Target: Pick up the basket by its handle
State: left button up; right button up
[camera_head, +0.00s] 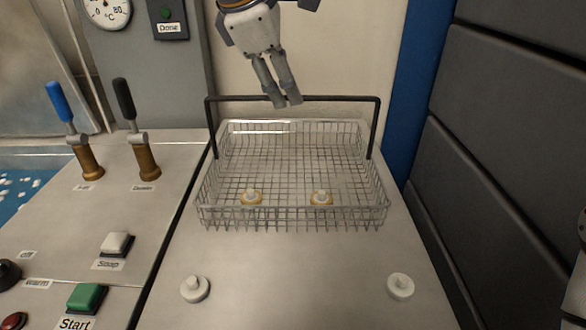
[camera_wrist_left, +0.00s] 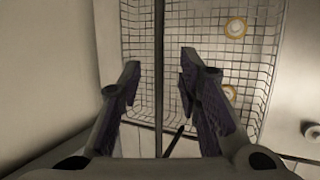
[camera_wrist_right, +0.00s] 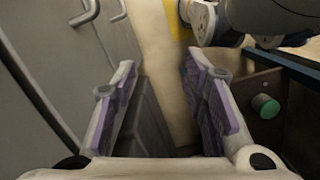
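My left gripper (camera_head: 288,103) points down at the middle of the handle's top bar. In the left wrist view the basket (camera_wrist_left: 200,30) lies beyond the fingers, and the handle (camera_wrist_left: 158,75) runs between the two parted fingertips (camera_wrist_left: 160,75). The left fingers are open, and I see no contact with the bar. My right gripper (camera_wrist_right: 163,80) is open and empty in its wrist view, away from the basket.
Left of the basket are a blue lever (camera_head: 59,101), a black lever (camera_head: 124,98), a Soap button (camera_head: 116,243) and a green Start button (camera_head: 87,297). White knobs (camera_head: 195,289) (camera_head: 401,286) sit on the counter in front. A dark panelled wall (camera_head: 500,140) stands at the right.

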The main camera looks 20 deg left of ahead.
pick_arm(q)
jog(key=x, duration=0.4)
jog(key=shift+w+f, duration=0.1)
grip_shut()
